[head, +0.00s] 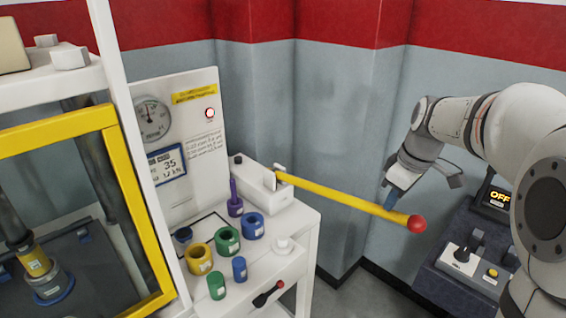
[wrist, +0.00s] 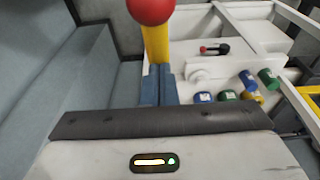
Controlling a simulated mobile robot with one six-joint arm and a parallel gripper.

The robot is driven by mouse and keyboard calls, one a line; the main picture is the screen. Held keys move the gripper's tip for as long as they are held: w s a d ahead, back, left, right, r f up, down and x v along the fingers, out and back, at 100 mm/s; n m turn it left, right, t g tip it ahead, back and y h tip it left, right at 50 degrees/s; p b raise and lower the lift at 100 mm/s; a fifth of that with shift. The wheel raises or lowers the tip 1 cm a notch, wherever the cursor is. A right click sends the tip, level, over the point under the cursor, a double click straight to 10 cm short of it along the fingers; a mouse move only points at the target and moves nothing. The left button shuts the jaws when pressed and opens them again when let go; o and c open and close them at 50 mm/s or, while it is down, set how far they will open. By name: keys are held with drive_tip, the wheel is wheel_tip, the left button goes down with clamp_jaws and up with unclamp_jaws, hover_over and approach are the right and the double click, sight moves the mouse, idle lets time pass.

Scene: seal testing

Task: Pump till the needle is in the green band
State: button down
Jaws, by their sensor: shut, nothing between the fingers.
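The yellow pump lever (head: 345,199) with a red ball end (head: 417,224) sticks out from a white pump block (head: 262,190) on the bench. Its red ball (wrist: 151,9) is at the top of the wrist view. My gripper (head: 391,199) is shut and empty, its blue fingertips (wrist: 157,82) at the lever near the ball; I cannot tell if they touch it. The round gauge (head: 152,118) is on the white panel. Its needle is too small to read against a green band. A display (head: 167,164) under it shows about 35.
Several coloured rings and cylinders, such as a yellow ring (head: 199,260), stand on the white bench (head: 298,222). A small red and black handle (head: 267,294) is at its front. A yellow-framed guard (head: 128,190) is left. A dark control box (head: 470,250) reading OFF is right.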

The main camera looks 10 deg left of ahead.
drive_tip(key=shift+f, duration=0.2)
drive_tip(key=shift+f+b, duration=0.3)
drive_tip(key=shift+r+p, duration=0.55)
drive_tip(key=shift+r, duration=0.15)
drive_tip(key=d+r+p, duration=0.1)
drive_tip(key=r, duration=0.1)
drive_tip(key=s+d+r+p, duration=0.1)
drive_tip(key=r, duration=0.1)
drive_tip(key=s+d+r+p, duration=0.1)
drive_tip(key=r+p, duration=0.1)
drive_tip(key=r, duration=0.1)
drive_tip(key=shift+s+d, duration=0.15)
drive_tip(key=shift+s, duration=0.05)
drive_tip(key=shift+f, duration=0.1)
drive_tip(key=shift+w, duration=0.15)
idle(0.3)
